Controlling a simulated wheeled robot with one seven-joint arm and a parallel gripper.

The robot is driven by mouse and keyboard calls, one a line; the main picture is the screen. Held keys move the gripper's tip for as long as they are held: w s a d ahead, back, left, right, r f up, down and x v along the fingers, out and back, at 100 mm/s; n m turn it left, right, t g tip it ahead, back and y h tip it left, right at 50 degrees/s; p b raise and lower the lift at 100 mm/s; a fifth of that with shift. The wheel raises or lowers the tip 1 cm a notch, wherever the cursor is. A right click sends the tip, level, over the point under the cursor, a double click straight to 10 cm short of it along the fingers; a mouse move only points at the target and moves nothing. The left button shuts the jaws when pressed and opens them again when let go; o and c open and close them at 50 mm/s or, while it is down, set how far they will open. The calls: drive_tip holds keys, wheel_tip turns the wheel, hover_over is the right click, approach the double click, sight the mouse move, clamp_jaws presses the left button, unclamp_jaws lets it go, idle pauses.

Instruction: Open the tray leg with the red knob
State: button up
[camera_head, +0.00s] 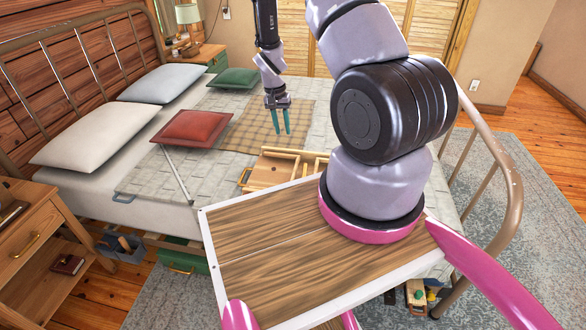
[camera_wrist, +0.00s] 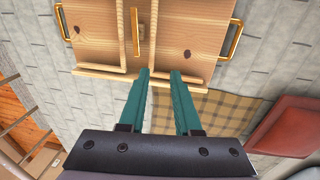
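A pale wooden tray (camera_head: 268,174) lies on the bed, its right part hidden behind my own body in the head view. The wrist view shows its underside-like face (camera_wrist: 95,45), with gold handles (camera_wrist: 231,40) at both sides, wooden strips across it and a gold bar (camera_wrist: 138,35) near the middle. Two dark round spots show on the boards; I cannot tell if they are knobs. No red knob can be made out. My gripper (camera_head: 279,131) points down with its green fingers apart and empty. In the wrist view its fingertips (camera_wrist: 160,73) overlap the tray's near edge; contact is unclear.
A plaid cloth (camera_head: 265,126) and a red cushion (camera_head: 193,127) lie beside the tray. A green cushion (camera_head: 236,78) and pale pillows (camera_head: 95,133) are toward the headboard. A metal bed rail (camera_head: 505,190) curves along the right. A nightstand (camera_head: 38,235) stands at left.

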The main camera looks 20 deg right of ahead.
approach(294, 171)
drive_tip(key=shift+g+h, duration=0.3)
drive_tip(key=f, duration=0.8)
drive_tip(key=shift+s+d+f, duration=0.1)
drive_tip(key=shift+s+d, duration=0.1)
drive_tip(key=shift+d, duration=0.1)
clamp_jaws()
idle(0.8)
